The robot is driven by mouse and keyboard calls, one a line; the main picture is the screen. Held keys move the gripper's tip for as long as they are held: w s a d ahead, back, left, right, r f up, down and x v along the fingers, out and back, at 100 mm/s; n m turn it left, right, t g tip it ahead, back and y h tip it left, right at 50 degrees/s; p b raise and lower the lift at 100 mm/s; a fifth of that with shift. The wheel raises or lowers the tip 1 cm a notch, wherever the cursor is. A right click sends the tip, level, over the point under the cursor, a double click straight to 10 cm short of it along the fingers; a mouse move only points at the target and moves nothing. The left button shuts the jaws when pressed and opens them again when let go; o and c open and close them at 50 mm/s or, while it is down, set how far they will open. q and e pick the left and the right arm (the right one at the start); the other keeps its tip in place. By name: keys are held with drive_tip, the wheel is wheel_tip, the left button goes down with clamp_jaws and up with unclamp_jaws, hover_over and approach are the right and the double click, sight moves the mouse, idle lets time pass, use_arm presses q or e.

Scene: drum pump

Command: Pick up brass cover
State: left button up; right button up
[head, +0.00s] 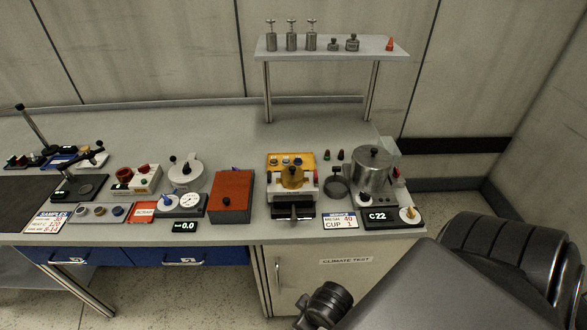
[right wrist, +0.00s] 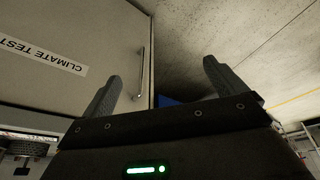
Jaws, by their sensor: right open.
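The brass cover (head: 292,179) is a yellow-gold domed piece with a dark knob on top. It sits on a white and black device (head: 294,206) in the middle of the bench in the head view. My right gripper (right wrist: 160,74) is open and empty in the right wrist view. It is in front of the bench's cabinet, below the worktop, well apart from the brass cover. My right arm fills the lower right of the head view, and its fingers cannot be made out there. My left gripper is not in view.
Left of the device is a reddish-brown box (head: 231,194). Right of it stand a dark ring clamp (head: 337,187) and a steel pot (head: 373,170). An orange tray (head: 304,157) lies behind. A raised shelf (head: 345,47) holds weights. The cabinet (right wrist: 70,30) has a handle (right wrist: 141,72).

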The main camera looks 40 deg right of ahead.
drive_tip(key=w+a+r+n+t+p, duration=0.1)
drive_tip(key=w+a+r+n+t, duration=0.15)
drive_tip(key=w+r, duration=0.4)
drive_tip(key=w+a+r+n+t+y, duration=0.1)
drive_tip(key=w+a+r+n+y, duration=0.1)
drive_tip(key=w+a+r+n, duration=0.3)
drive_tip(key=w+a+r+n+t+y, duration=0.2)
drive_tip(key=w+n, duration=0.6)
wheel_tip(320, 180, up, 11)
drive_tip(key=n+g+h, duration=0.5)
drive_tip(key=n+g, duration=0.1)
drive_tip(key=n, duration=0.9)
hover_over(294, 169)
drive_tip(key=s, duration=0.2)
drive_tip(key=x, duration=0.1)
drive_tip(key=b+x, duration=0.1)
drive_tip(key=x, duration=0.2)
drive_tip(key=shift+s+a+f, duration=0.1)
drive_tip(key=shift+a+f, duration=0.25)
drive_tip(key=shift+f, duration=0.05)
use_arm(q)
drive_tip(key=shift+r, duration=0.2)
use_arm(e)
drive_tip(key=shift+w+d+f, duration=0.1)
drive_tip(key=shift+w+f, duration=0.1)
drive_tip(key=shift+f, duration=0.15)
